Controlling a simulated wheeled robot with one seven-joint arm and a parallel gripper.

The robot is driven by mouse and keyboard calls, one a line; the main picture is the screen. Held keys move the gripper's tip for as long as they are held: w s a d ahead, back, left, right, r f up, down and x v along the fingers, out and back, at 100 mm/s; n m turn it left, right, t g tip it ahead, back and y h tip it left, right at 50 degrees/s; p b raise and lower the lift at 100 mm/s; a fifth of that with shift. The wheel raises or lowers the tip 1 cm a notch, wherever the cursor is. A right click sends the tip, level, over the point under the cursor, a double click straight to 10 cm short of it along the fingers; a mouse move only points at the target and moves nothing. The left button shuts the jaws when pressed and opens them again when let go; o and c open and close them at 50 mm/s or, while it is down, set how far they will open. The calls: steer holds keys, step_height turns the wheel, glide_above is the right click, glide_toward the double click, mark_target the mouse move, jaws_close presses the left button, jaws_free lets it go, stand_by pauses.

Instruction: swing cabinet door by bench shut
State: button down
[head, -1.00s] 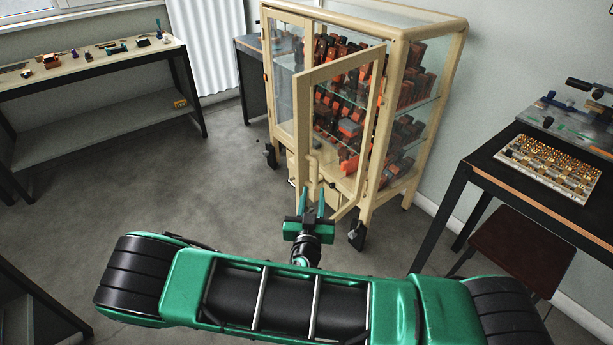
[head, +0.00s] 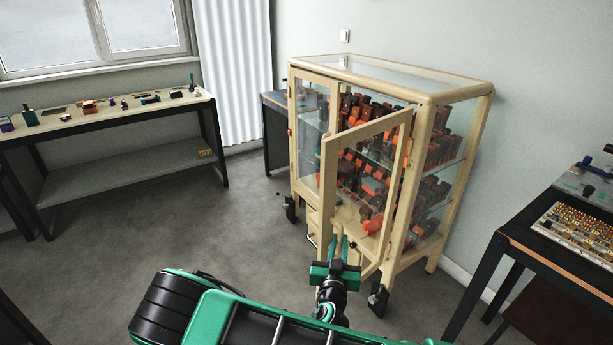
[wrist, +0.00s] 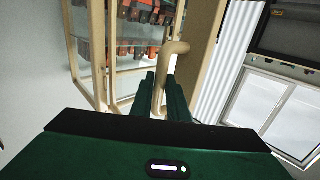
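The glass cabinet (head: 424,92) has a cream frame. Its right-hand door (head: 329,195) stands ajar, hinged on its right side, with its free edge swung out toward me. The left-hand door (head: 312,135) appears closed. My gripper (head: 338,246) is at the lower part of the open door, near its free edge. In the wrist view, the door's cream bar handle (wrist: 174,49) runs down between the two fingers of my gripper (wrist: 161,98). The fingers are close on either side of the handle and look shut on it. The exact contact is partly hidden.
Orange and dark parts (head: 375,180) fill the cabinet shelves. A workbench (head: 120,112) with small items stands at the left under the window. A dark table (head: 515,250) with a tray of brass-coloured parts (head: 580,240) is at the right. Grey floor (head: 160,225) is clear at the left.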

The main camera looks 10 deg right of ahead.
steer(key=shift+w+a+r, duration=0.1)
steer(key=shift+w+a, duration=0.7)
steer(key=shift+w, duration=0.05)
steer(key=w+a, duration=0.4)
steer(key=w, duration=0.2)
steer(key=shift+w, duration=0.35)
steer(key=w+a, duration=0.2)
steer(key=w, duration=0.7)
steer(key=shift+w+a, duration=0.15)
steer(key=shift+a, duration=0.05)
steer(key=w, duration=0.9)
steer(key=shift+w, duration=0.3)
stand_by(0.3)
steer(key=a+x, duration=0.1)
steer(key=x, duration=0.8)
steer(key=shift+w, duration=0.45)
